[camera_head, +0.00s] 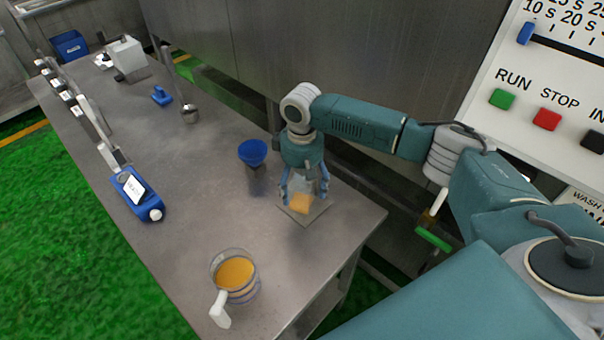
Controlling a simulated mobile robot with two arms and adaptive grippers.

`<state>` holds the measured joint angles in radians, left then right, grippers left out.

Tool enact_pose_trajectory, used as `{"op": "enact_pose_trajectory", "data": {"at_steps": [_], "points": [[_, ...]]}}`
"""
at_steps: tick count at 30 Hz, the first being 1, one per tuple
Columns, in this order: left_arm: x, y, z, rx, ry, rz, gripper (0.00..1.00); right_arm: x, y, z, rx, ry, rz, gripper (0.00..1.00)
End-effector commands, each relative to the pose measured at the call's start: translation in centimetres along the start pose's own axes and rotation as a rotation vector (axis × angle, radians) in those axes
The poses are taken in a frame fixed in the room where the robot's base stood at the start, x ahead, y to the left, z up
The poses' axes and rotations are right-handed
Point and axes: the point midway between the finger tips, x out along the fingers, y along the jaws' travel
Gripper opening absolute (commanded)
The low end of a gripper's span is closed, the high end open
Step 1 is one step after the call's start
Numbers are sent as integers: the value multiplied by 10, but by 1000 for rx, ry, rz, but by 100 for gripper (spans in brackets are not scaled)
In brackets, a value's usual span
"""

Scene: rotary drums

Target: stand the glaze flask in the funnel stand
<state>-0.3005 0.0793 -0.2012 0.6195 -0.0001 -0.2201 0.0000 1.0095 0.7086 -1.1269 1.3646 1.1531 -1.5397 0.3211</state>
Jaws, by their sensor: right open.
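A small clear flask (300,203) with orange glaze in its lower part is on or just above a grey square plate (318,213) near the right edge of the table. My right gripper (304,194) points down over the flask. Its blue-grey fingers are open, one on each side, and partly hide the flask's upper part. I cannot tell whether they touch it. A blue funnel (252,151) stands to the left of the gripper, with a dark support below it that appears to be the funnel stand (254,170). My left gripper is not in view.
A clear jug (236,275) of orange liquid with a white handle stands at the near table end. A blue device (137,194) with a display lies at the left edge, and a metal ladle (189,112) lies farther back. The steel table (190,235) is clear between them.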

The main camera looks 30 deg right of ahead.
Motion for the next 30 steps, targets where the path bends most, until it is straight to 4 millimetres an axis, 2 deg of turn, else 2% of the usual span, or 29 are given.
{"op": "enact_pose_trajectory", "data": {"at_steps": [5, 12, 16, 21, 30], "points": [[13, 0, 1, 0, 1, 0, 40, -31, 1, -2, -1, 7, 1, 77], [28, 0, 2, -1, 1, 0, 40, -85, 0, -2, -1, 7, 0, 77], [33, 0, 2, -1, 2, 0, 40, -107, 0, -2, 0, 5, 1, 77], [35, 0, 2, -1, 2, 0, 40, -122, 0, 0, 0, 1, 0, 77], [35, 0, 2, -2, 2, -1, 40, -124, 0, 0, 0, 1, 0, 77]]}}
